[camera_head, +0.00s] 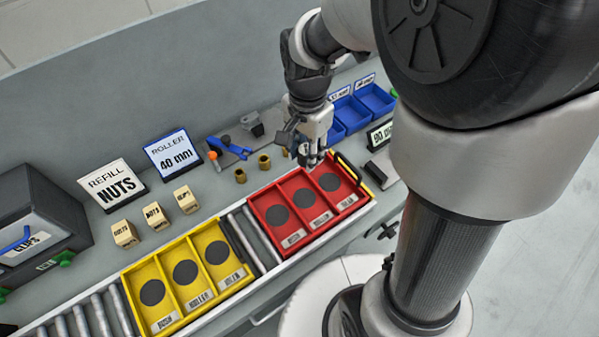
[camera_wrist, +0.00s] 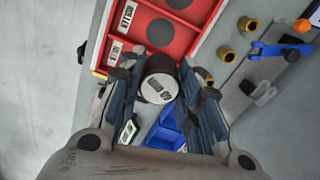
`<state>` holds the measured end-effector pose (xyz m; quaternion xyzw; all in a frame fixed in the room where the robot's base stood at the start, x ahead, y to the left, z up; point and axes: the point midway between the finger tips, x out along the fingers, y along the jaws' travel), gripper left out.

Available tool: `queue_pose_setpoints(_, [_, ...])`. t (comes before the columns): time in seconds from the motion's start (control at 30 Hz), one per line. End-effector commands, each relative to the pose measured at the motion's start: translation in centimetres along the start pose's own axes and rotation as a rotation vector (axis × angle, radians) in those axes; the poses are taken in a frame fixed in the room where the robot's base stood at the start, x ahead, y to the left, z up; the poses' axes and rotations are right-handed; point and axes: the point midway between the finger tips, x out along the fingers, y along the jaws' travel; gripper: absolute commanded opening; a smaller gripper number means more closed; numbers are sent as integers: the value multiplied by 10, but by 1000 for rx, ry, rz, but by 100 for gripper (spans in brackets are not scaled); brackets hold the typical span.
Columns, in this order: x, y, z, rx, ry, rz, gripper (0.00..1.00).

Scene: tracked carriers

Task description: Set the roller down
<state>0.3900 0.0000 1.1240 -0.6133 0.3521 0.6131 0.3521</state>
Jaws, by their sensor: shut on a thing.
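My gripper (camera_wrist: 163,88) is shut on the roller (camera_wrist: 160,84), a dark cylinder with a pale, printed end face, in the wrist view. Its print is too small to read surely. In the head view my gripper (camera_head: 310,155) is above the back right part of the red carrier (camera_head: 283,244); the roller is mostly hidden there by the fingers. The red carrier has three compartments with dark round pads and white labels, the middle one seemingly reading ROLLER. The pads in view are bare. Whether the roller touches the carrier I cannot tell.
A yellow carrier (camera_head: 158,328) with three compartments stands left on the roller conveyor (camera_head: 88,318). Behind are a ROLLER 40 mm sign (camera_head: 173,153), a REFILL NUTS sign (camera_head: 113,185), small labelled blocks (camera_head: 155,216), brass bushes (camera_head: 264,162) and blue bins (camera_head: 376,98).

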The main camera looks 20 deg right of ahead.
Motion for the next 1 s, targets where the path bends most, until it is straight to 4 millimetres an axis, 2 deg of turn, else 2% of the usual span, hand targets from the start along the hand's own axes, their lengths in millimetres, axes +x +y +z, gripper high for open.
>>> queue_pose_setpoints(0.03, [17,1,1,0,-3,6,4])
queue_pose_setpoints(0.1, [38,2,1,-1,-4,7,4])
queue_pose_setpoints(0.4, [116,1,0,-3,-3,4,4])
queue_pose_setpoints(0.5, [132,1,0,-3,-2,3,4])
queue_pose_setpoints(0.77, [150,0,0,-4,-1,2,4])
queue_pose_setpoints(1.0, [184,0,0,-4,-2,2,4])
